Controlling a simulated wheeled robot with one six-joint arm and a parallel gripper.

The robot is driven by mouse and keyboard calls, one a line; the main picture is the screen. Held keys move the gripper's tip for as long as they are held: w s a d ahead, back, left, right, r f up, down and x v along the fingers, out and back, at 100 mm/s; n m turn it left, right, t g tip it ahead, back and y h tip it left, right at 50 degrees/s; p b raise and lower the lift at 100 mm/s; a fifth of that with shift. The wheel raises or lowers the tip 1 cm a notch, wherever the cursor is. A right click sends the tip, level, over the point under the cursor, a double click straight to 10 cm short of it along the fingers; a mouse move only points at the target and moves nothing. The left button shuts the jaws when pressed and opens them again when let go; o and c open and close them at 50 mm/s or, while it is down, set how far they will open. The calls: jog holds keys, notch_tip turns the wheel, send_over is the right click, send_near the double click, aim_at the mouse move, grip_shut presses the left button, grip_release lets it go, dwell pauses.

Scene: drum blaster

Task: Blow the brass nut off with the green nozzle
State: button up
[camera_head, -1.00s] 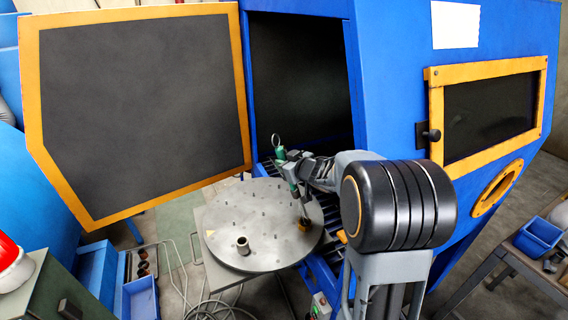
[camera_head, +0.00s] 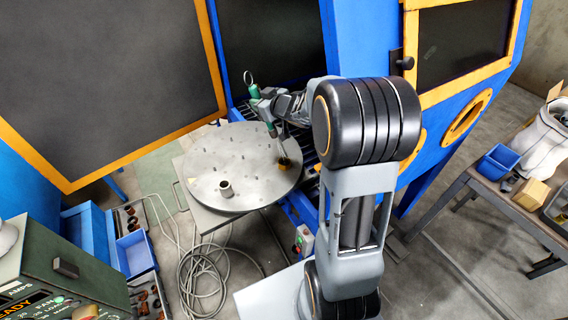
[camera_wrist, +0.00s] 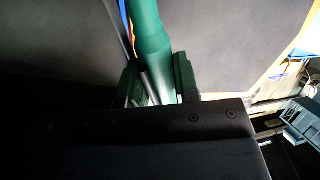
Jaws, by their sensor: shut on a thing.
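My gripper (camera_head: 267,101) is shut on the green nozzle (camera_head: 263,110), which points down over the round grey turntable (camera_head: 240,152). The wrist view shows the green nozzle body (camera_wrist: 150,35) between the two dark green jaws of my gripper (camera_wrist: 158,82). A small dark brass-coloured piece, which looks like the brass nut (camera_head: 285,164), is on the right part of the turntable, close to the nozzle's tip. I cannot tell whether the tip touches it. A grey-beige hollow cylinder (camera_head: 226,189) stands upright near the front edge of the turntable.
The blue cabinet (camera_head: 285,50) is open behind the turntable, its orange-edged door (camera_head: 105,80) swung out left. A coiled hose (camera_head: 203,270) lies on the floor. Blue bins (camera_head: 135,252) and a control box (camera_head: 60,275) are left. A workbench (camera_head: 500,205) stands right.

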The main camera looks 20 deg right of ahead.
jog(key=shift+r+p, duration=3.1)
jog(key=shift+p, duration=0.15)
jog(key=shift+f, duration=0.1)
